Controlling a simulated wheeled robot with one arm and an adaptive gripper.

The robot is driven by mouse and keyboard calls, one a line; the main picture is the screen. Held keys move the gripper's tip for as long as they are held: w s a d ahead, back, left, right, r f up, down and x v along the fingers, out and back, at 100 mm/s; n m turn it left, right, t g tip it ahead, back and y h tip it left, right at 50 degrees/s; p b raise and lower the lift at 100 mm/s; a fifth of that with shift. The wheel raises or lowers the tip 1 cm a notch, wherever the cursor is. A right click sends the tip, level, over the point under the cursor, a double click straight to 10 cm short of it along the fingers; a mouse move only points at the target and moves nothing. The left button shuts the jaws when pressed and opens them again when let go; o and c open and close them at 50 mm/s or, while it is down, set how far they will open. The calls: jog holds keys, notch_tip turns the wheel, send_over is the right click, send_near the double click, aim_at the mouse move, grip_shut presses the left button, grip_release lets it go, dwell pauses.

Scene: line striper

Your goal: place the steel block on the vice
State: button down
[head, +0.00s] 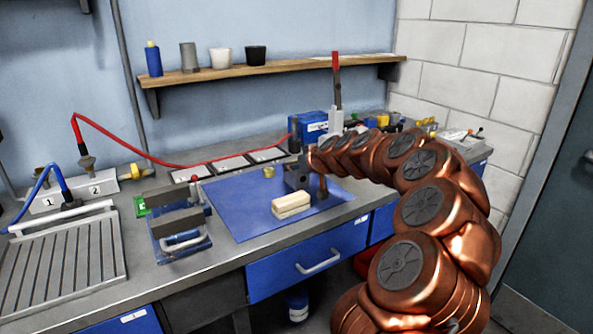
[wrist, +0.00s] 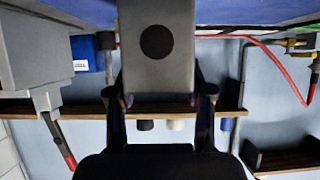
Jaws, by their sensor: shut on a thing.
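The steel block (wrist: 157,75) is a grey block with a round black mark or hole on its face. It fills the upper middle of the wrist view. My gripper (wrist: 164,97) is shut on it, with one finger on each side. In the head view the steel block (head: 296,174) shows small and dark at the end of my arm, over the blue mat and partly hidden by my gripper (head: 308,178). The vice (head: 180,232) stands left of the mat on the bench, with a blue base and grey jaws. My gripper is well to the right of it.
A cream block (head: 291,205) and a brass piece (head: 268,172) are on the blue mat (head: 240,220). A grooved metal plate (head: 62,262) lies left of the vice. A red cable (head: 130,143) runs behind. A shelf (head: 270,69) with cups hangs above.

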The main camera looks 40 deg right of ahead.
jog(key=shift+f, duration=0.95)
jog(key=shift+f, duration=0.15)
jog(key=shift+c, duration=2.2)
grip_release()
jog(key=shift+r, duration=0.2)
jog(key=b+v, duration=0.1)
jog(key=v, duration=1.1)
jog(key=shift+b, duration=0.3)
jog(key=shift+a+f, duration=0.1)
jog(key=shift+a, duration=0.05)
